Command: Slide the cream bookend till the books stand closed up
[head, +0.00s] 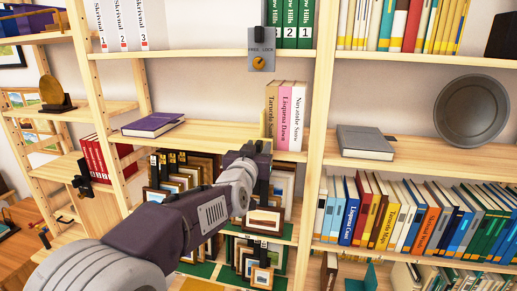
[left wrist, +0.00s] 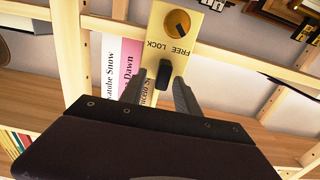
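The cream bookend (left wrist: 190,52) has a brass dial marked FREE and LOCK and a dark grip tab (left wrist: 163,75). In the head view only a thin cream strip of it (head: 263,125) shows beside the books. Three upright books, tan, pink and white (head: 285,115), stand on the middle shelf to its right, seemingly side by side. They also show in the left wrist view (left wrist: 118,62). My left gripper (left wrist: 160,95) has its fingers apart, one on each side of the tab; contact cannot be told. In the head view it (head: 258,149) is at the shelf's front edge. My right gripper is not in view.
A grey FREE/LOCK plate (head: 261,50) hangs by green books on the shelf above. A purple book (head: 153,124) lies to the left on the middle shelf (head: 215,133), with bare shelf between. Framed prints (head: 180,175) stand below. A grey book (head: 364,142) lies beyond the upright at right.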

